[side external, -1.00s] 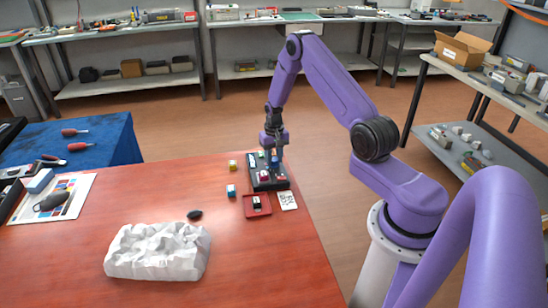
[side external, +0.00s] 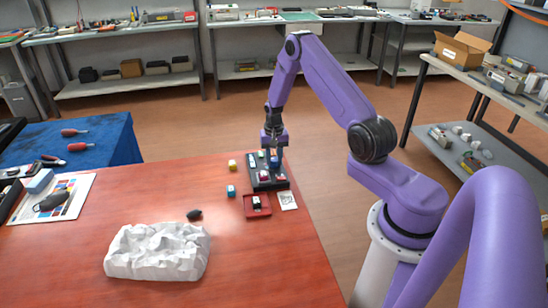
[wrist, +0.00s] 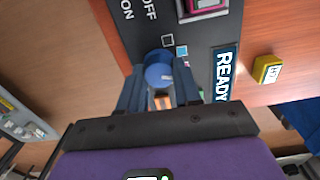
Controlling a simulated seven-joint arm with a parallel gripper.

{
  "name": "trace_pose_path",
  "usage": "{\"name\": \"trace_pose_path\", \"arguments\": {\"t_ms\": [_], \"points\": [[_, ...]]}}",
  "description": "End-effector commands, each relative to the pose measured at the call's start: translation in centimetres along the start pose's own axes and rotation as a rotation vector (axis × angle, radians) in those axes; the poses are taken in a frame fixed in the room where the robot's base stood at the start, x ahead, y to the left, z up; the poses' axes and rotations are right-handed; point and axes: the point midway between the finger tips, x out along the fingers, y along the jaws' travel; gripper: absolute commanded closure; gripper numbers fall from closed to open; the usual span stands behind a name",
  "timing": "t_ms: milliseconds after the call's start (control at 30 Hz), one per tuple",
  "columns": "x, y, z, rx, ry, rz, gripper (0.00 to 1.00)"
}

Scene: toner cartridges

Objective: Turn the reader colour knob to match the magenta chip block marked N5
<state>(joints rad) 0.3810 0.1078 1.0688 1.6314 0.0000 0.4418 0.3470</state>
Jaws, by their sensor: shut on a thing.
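The reader (side external: 268,184) is a dark box on the red table; the wrist view shows its panel (wrist: 198,40) with OFF, ON and READY lettering. Its round blue knob (wrist: 158,74) stands between the fingers of my gripper (wrist: 160,88), which is shut on it. Small coloured squares (wrist: 182,51) lie around the knob; part of that ring is hidden by my gripper. A magenta chip block (wrist: 203,5) sits in the reader, cut off by the frame's top edge; it also shows in the side view (side external: 263,175). Its N5 mark is not readable. My gripper (side external: 274,154) points down in the side view.
A yellow block (side external: 232,165) and a cyan block (side external: 231,190) stand left of the reader. A red tray (side external: 249,212) with a dark block and a white card (side external: 288,200) lie in front. A crumpled white object (side external: 158,252) is at front left.

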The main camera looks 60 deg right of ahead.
Motion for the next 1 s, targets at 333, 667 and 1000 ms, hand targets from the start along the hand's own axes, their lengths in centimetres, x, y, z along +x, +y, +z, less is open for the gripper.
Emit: {"name": "trace_pose_path", "arguments": {"t_ms": [333, 667, 1000], "points": [[0.0, 0.0, 0.0, -0.001, 0.001, 0.000, 0.41], [-2.7, 0.0, -0.1, -0.001, 0.004, -0.001, 0.41], [-9.6, -0.1, -0.1, -0.001, 0.006, -0.002, 0.41]]}}
